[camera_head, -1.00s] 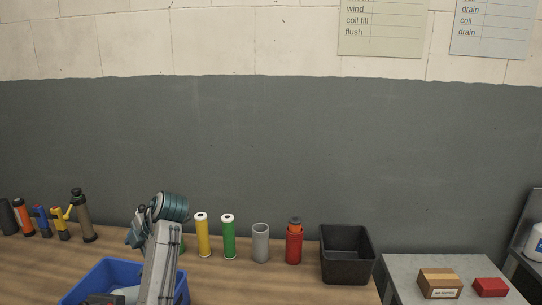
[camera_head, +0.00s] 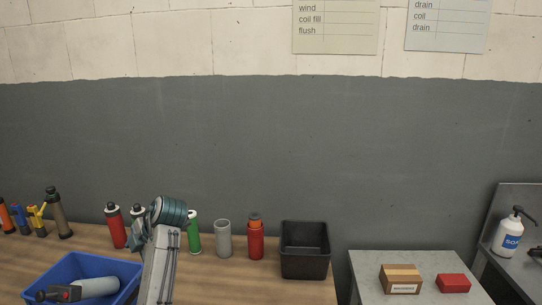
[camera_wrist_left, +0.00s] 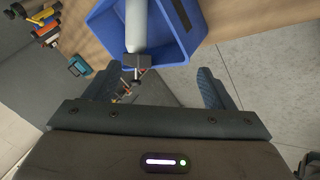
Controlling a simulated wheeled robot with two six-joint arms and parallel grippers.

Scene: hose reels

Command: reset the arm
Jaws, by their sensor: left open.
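My left arm (camera_head: 160,268) rises from the bottom of the head view, with its teal wrist joint (camera_head: 171,210) at the top. Its gripper is mostly hidden behind the arm there. In the left wrist view my left gripper (camera_wrist_left: 156,90) has its two fingers wide apart, with nothing held between them. Beyond the fingers is a blue bin (camera_wrist_left: 178,50) holding a pale cylinder (camera_wrist_left: 136,25) with a dark fitting at its end. In the head view the blue bin (camera_head: 124,270) stands left of the arm, with the cylinder (camera_head: 97,287) lying in it. My right gripper is not in view.
Along the bench's back stand a red bottle (camera_head: 116,227), a green cylinder (camera_head: 194,236), a grey cup (camera_head: 223,240), a red bottle with an orange top (camera_head: 255,240) and a black bin (camera_head: 305,263). A grey table at right holds a carton (camera_head: 401,280) and a red box (camera_head: 453,284).

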